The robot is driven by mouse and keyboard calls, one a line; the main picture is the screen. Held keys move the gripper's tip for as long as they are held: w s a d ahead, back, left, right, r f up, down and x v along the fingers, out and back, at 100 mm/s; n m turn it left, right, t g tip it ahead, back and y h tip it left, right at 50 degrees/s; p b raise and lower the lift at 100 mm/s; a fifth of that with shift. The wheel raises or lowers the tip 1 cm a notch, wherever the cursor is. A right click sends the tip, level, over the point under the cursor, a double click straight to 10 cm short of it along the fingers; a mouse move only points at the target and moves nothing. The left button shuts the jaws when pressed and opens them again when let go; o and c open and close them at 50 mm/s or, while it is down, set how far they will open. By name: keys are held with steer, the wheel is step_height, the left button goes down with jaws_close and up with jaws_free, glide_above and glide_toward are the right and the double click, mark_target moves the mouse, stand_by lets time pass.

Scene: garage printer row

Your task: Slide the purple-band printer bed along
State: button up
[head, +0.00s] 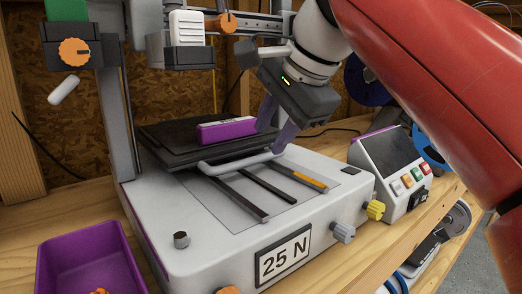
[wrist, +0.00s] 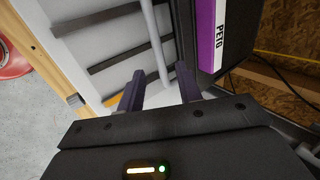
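The printer bed is a dark plate (head: 165,137) on a pale printer (head: 300,215) marked "25 N". A purple-banded block (head: 226,131) lies on it; in the wrist view the purple band (wrist: 205,35) reads "PETG". My gripper (head: 271,141) is at the right end of this bar. In the wrist view its fingers (wrist: 160,71) are apart, with the bar (wrist: 154,40) passing between them and a gap on each side. I cannot tell whether either finger touches it.
The printer's uprights and print head (head: 187,27) stand over the bed. A purple bin (head: 85,260) sits at front left. A control box (head: 390,165) with coloured buttons stands to the right. The rail area in front of the handle is clear.

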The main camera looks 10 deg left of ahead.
mark_target(259, 156)
steer(key=shift+b+x, duration=0.4)
steer(key=shift+x, duration=2)
steer(key=shift+c, duration=0.2)
jaws_close()
